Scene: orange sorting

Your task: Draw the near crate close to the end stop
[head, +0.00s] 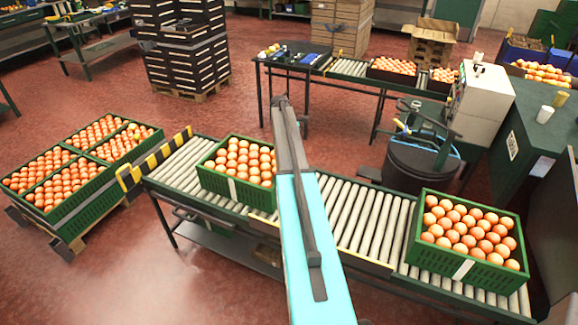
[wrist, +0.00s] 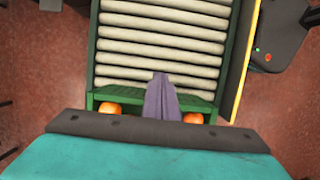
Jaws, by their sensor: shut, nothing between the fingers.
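Two green crates of oranges stand on the roller conveyor. The left crate (head: 222,187) has a stretch of bare rollers between it and the black-and-yellow striped end stop (head: 155,161) at the conveyor's left end. The other crate (head: 455,262) stands at the right end. In the head view my arm covers my gripper and the left crate's right edge. In the wrist view my gripper (wrist: 161,78) is shut and empty. It reaches past a green crate wall (wrist: 195,104), apparently the left crate's right side, over bare rollers. I cannot tell whether it touches the wall.
Bare rollers (head: 365,215) lie between the two crates. A yellow rail (wrist: 238,65) runs along the near edge. A pallet with several full crates (head: 75,205) stands left of the end stop. A dark bin (head: 420,165) and a white machine (head: 482,105) stand behind the conveyor.

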